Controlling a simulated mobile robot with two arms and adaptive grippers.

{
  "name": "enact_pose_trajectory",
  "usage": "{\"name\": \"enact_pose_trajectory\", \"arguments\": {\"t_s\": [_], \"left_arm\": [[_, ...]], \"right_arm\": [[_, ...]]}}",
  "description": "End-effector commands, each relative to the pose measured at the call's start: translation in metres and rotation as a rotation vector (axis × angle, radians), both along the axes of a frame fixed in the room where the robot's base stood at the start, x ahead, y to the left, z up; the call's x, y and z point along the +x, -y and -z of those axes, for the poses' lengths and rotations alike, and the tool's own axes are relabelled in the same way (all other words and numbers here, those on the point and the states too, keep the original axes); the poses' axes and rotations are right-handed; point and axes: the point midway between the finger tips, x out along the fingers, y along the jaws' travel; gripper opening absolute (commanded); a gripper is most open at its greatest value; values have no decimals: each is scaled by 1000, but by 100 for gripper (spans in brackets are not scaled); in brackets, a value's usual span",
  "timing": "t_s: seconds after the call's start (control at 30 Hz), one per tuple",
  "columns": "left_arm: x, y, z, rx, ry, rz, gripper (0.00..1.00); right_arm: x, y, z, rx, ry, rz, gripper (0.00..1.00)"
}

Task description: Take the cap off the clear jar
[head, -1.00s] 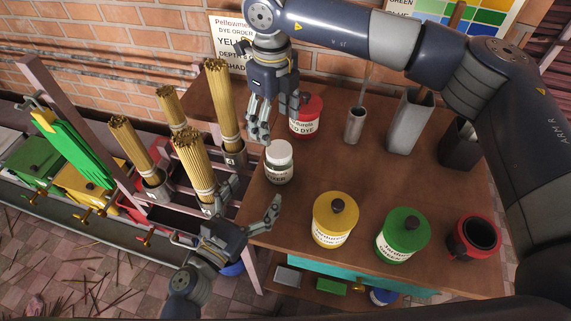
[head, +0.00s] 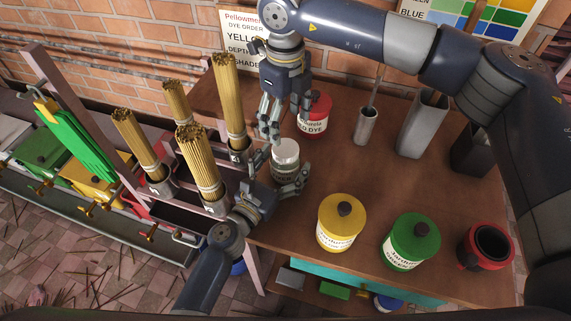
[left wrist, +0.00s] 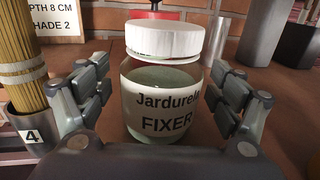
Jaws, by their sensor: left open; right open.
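The clear jar (head: 286,172), labelled "FIXER", stands upright on the brown table with its white cap (head: 285,149) on top. In the left wrist view the jar (left wrist: 160,105) fills the middle and the cap (left wrist: 165,40) sits above its clear neck. My left gripper (head: 281,176) is open, low at the jar, with fingers on either side of it. Its fingers also show in the left wrist view (left wrist: 160,112), with slight gaps beside the glass. My right gripper (head: 272,122) is open and empty, pointing down just above and left of the cap.
A red dye jar (head: 314,122) stands close behind. Yellow (head: 341,225) and green (head: 411,242) dye jars stand in front to the right. Bundles of incense sticks (head: 198,165) rise close on the left. The table's middle right is clear.

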Motion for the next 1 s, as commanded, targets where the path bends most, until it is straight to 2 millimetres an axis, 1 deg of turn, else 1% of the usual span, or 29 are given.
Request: {"name": "enact_pose_trajectory", "arguments": {"t_s": [0.1, 0.37, 0.47, 0.5, 0.57, 0.6, 0.67, 0.7, 0.73, 0.77, 0.87, 1.0], "left_arm": [[4, 3, 0, 0, 0, 0, 86], [5, 3, 0, -1, -1, 0, 86], [5, 3, 0, -1, -1, 0, 65], [5, 3, 0, -1, -1, 0, 56], [5, 3, 0, -1, -1, 0, 43], [5, 3, 0, -1, -1, 0, 34], [5, 3, 0, -1, -1, 0, 20], [5, 3, 0, -1, -1, 0, 11], [5, 3, 0, -1, -1, 0, 4], [5, 3, 0, -1, -1, 0, 0], [5, 3, 0, -1, -1, 0, 0], [4, 3, 0, -1, -1, 0, 0]], "right_arm": [[0, 0, 0, 0, 0, 0, 68], [0, 0, 0, 0, 0, 0, 68], [0, 0, 0, 0, 0, 0, 68], [0, 0, 0, 0, 0, 0, 68], [0, 0, 0, 0, 0, 0, 68], [0, 0, 0, 0, 0, 0, 68], [0, 0, 0, 0, 0, 0, 68], [0, 0, 0, 0, 0, 0, 68], [0, 0, 0, 0, 0, 0, 68], [0, 0, 0, 0, 0, 2, 68], [0, 0, 0, 0, 0, 31, 68], [0, 0, 0, 1, -1, 158, 68]]}}
